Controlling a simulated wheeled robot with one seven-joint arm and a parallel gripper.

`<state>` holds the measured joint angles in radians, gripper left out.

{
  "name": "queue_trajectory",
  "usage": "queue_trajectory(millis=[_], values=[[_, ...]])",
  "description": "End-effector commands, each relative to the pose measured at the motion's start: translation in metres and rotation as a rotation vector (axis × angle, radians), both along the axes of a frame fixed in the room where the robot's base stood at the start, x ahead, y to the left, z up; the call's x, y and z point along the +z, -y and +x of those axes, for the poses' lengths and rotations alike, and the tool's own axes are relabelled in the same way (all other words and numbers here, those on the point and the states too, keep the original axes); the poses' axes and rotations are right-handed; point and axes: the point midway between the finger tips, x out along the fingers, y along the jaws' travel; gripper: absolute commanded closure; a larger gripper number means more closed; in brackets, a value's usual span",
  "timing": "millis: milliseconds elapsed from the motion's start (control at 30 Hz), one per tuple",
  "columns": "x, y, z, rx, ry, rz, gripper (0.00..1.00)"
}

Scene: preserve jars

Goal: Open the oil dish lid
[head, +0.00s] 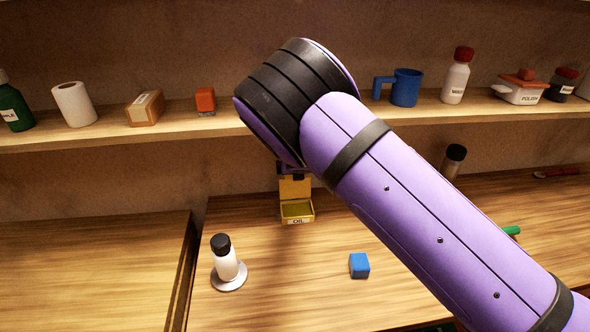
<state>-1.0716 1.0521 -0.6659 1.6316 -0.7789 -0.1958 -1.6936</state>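A small yellow dish (297,218) stands on the counter below the shelf, near the back. Its label is small and hard to read, perhaps OIL. Its lid (294,187) stands raised at the back, and the greenish inside of the dish shows. My arm reaches across the view from the lower right, and its thick black and purple joint is above the dish. A small dark purple piece of my arm's end shows just over the top of the lid. My gripper's fingers are hidden, and I cannot tell whether they touch the lid.
A white jar with a black cap (226,258) stands on a round plate to the left. A blue cube (359,265) lies to the right. A dark-capped jar (453,161) stands behind my arm. The shelf above holds a blue mug (406,88) and a lidded POLISH dish (520,92).

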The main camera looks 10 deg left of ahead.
Motion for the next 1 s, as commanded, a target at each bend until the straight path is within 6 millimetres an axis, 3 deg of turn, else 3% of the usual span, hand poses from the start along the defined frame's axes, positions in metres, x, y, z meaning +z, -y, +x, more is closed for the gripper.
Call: queue_trajectory(millis=[400,1000], values=[[0.039,0.011,-0.039,0.0,-0.001,0.0,0.0],[0.041,0.012,-0.041,-0.001,-0.002,-0.001,0.0]])
